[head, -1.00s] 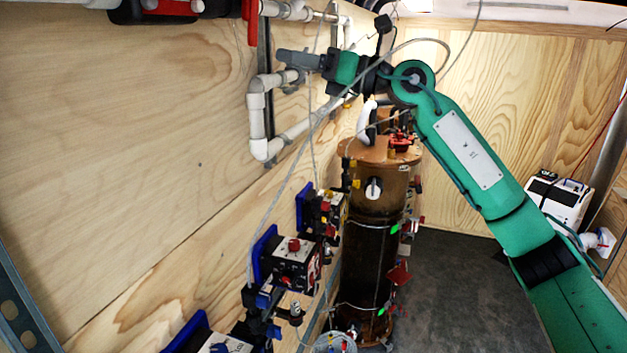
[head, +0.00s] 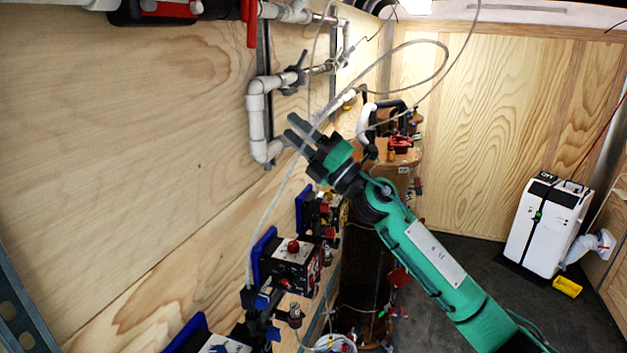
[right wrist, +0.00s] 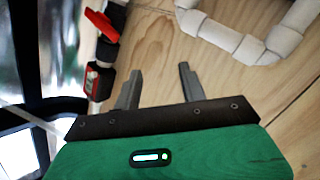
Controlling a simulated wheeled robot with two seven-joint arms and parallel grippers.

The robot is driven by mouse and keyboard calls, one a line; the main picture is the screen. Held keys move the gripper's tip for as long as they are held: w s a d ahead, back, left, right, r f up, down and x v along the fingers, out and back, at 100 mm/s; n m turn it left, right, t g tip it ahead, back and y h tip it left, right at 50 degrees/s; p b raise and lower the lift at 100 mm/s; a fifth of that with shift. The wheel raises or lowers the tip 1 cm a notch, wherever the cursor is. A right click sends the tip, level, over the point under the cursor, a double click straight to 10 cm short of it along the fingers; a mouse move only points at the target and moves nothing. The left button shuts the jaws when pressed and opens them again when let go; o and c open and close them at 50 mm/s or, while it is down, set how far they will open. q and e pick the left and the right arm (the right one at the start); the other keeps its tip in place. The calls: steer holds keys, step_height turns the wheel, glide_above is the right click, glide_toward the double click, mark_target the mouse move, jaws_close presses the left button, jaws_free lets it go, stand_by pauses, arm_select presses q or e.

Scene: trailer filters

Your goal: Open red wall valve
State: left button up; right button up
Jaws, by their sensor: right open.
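A red valve handle (head: 250,22) hangs down at the top of the head view, on the pipework along the plywood wall. A red lever (right wrist: 102,25) on a white pipe shows at the upper left of the right wrist view; I cannot tell whether it is the same one. My right gripper (head: 291,127) is open and empty, pointing up and left beside the lower end of the white U-shaped pipe (head: 257,118). In the right wrist view its two fingers (right wrist: 160,70) stand apart, with the red lever ahead and left. My left gripper is not in view.
Several instrument boxes (head: 297,262) with blue backs line the wall below. A brown tank (head: 366,265) stands behind my right arm. Loose grey cables (head: 444,62) loop above the arm. A white unit (head: 545,225) stands on the floor at right.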

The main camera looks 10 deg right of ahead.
steer(key=w+d+f+m+t+h, duration=0.1)
steer(key=d+f+m+t+h, duration=0.2)
steer(key=f+m, duration=0.7)
steer(key=m+t+h, duration=0.1)
steer(key=t+h, duration=0.1)
steer(key=h, duration=0.2)
steer(key=shift+d+f+t+h, duration=0.15)
steer(key=shift+f+t+h, duration=0.15)
steer(key=shift+h, duration=0.1)
steer(key=shift+w, duration=0.1)
